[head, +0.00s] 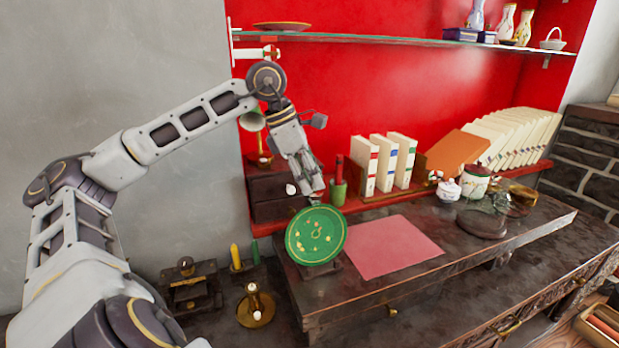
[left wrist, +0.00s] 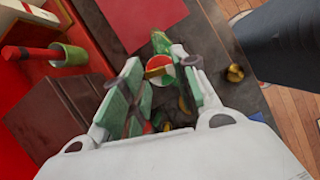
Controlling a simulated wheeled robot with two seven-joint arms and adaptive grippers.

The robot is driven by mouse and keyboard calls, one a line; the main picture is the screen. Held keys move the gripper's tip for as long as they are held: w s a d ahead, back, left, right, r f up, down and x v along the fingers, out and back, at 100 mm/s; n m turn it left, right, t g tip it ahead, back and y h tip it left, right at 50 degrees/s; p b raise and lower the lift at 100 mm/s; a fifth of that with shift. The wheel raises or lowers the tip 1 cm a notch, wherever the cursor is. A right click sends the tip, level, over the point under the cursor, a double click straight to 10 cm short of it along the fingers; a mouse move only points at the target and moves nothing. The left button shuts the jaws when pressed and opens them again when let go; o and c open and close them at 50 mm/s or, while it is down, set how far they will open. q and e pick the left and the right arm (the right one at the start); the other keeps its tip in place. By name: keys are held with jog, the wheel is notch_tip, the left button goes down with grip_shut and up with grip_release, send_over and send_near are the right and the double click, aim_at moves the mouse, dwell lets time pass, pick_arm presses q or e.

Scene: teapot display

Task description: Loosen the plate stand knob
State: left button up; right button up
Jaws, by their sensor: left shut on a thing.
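The green plate (head: 316,235) with gold decoration leans upright on its stand at the left end of the raised desk shelf. The plate stand knob (left wrist: 158,66) is a small round piece in red, white and green, seen between my left fingers in the left wrist view. My left gripper (head: 317,196) comes down from above behind the plate's upper edge. In the left wrist view, my left gripper (left wrist: 157,70) has its two green-padded fingers on either side of the knob, shut on it. The plate hides most of the stand in the head view. My right gripper is not in view.
A pink mat (head: 392,246) lies right of the plate. A green pot (head: 338,191) and white books (head: 382,163) stand behind. A dark box (head: 272,195) is close to the left. A brass candle holder (head: 256,308) stands below, front left.

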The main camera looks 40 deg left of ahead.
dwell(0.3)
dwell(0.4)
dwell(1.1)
pick_arm(q)
jog(key=o, duration=1)
jog(key=shift+v, duration=6)
